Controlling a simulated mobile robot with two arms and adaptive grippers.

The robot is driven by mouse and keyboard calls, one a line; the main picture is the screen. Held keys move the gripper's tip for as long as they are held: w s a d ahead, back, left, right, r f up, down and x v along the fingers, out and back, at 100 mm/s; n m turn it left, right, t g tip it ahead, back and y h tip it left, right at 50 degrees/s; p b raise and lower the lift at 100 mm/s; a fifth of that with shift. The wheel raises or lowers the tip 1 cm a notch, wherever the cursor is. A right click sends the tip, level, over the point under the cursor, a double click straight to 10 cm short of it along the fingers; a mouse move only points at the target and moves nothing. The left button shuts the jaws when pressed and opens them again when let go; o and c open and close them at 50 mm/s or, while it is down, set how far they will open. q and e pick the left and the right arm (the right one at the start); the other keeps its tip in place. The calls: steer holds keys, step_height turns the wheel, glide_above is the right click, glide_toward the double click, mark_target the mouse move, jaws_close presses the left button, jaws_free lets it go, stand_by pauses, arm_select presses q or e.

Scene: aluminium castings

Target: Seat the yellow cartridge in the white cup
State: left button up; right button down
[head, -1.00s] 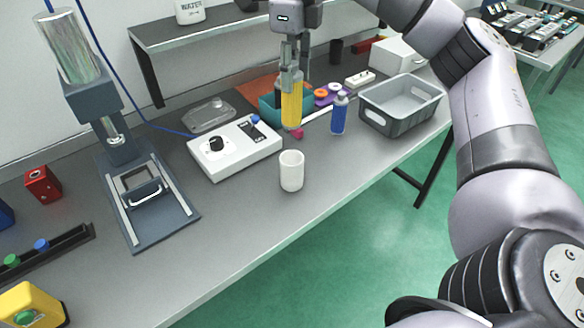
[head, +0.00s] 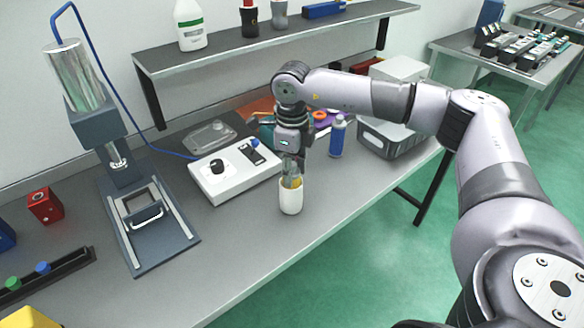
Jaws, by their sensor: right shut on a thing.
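The white cup (head: 291,201) stands upright near the front edge of the bench, right of centre. My right gripper (head: 291,180) points down at the cup's mouth, its fingers shut on the yellow cartridge (head: 296,184). Only a small yellow part shows between the fingers and the rim. The lower part of the cartridge is hidden by the cup wall, so I cannot tell whether it touches the bottom. My left gripper is not in view.
A white control box (head: 226,184) stands just left of the cup. A press (head: 140,215) stands at the left. The bench in front of the control box is clear.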

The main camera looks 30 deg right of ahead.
steer(key=shift+f, duration=0.15)
steer(key=c, duration=1.1)
jaws_free()
step_height(320, 180, up, 12)
steer(key=shift+r+b, duration=0.1)
steer(key=shift+b, duration=0.9)
